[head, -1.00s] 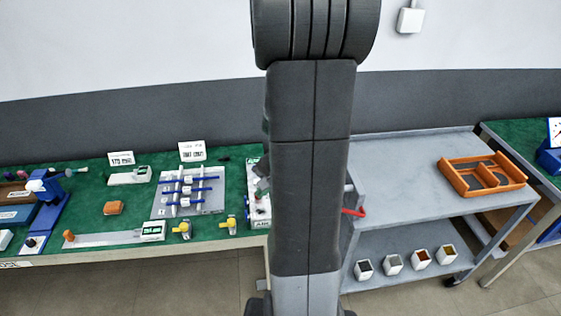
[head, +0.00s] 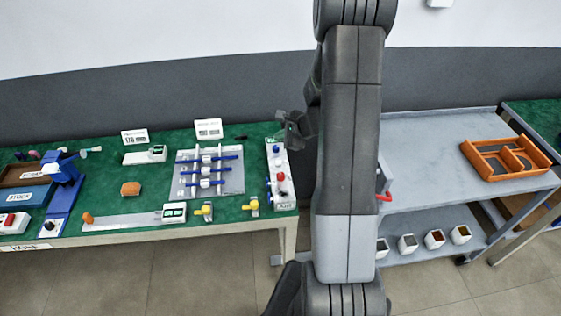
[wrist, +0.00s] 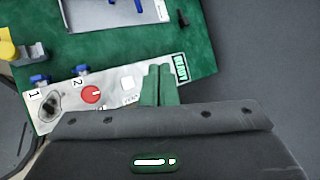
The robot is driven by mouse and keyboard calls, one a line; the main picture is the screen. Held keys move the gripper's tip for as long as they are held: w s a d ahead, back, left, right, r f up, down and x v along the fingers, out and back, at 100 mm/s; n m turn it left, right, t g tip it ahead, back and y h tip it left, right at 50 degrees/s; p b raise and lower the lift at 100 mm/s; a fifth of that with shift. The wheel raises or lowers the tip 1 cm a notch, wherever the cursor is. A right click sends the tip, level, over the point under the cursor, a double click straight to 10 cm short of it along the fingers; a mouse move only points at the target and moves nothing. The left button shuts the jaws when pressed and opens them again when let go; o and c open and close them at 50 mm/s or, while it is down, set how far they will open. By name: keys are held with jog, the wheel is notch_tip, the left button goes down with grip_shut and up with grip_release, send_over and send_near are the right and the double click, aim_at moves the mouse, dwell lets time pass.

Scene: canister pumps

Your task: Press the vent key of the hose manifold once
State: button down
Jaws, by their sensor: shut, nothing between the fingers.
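The hose manifold (head: 291,183) is a pale panel at the right end of the green bench, with a red knob (head: 281,176) on it. In the wrist view the manifold (wrist: 112,82) shows the red knob (wrist: 92,95), blue fittings marked 1 and 2, and a small display (wrist: 181,67) reading READY. A small white square key (wrist: 128,83) sits between the knob and my fingers; I cannot read its label. My gripper (wrist: 159,68) is shut and empty, its fingertips over the panel between this key and the display. Their height above it is unclear. In the head view my gripper (head: 292,125) is near the manifold's far end.
A plate with blue-ended rods (head: 208,172) lies left of the manifold, with yellow valves (head: 251,204) near the bench front. A grey cart (head: 430,140) with an orange tray (head: 508,160) stands right. Part of the manifold's right side is behind my arm.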

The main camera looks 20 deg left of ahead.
jog(key=shift+f, duration=0.15)
jog(key=b, duration=0.6)
send_over(281, 163)
notch_tip(281, 163, down, 8)
jog(key=shift+r, duration=0.15)
jog(key=shift+f+b, duration=0.45)
jog(key=shift+f, duration=0.15)
dwell(1.2)
jog(key=shift+f+b, duration=0.3)
jog(key=shift+b, duration=0.3)
jog(key=shift+f+b, duration=0.4)
jog(key=shift+b, duration=0.1)
dwell(0.4)
jog(key=shift+r, duration=0.15)
dwell(0.3)
jog(key=shift+r+p, duration=0.55)
jog(key=shift+r, duration=0.2)
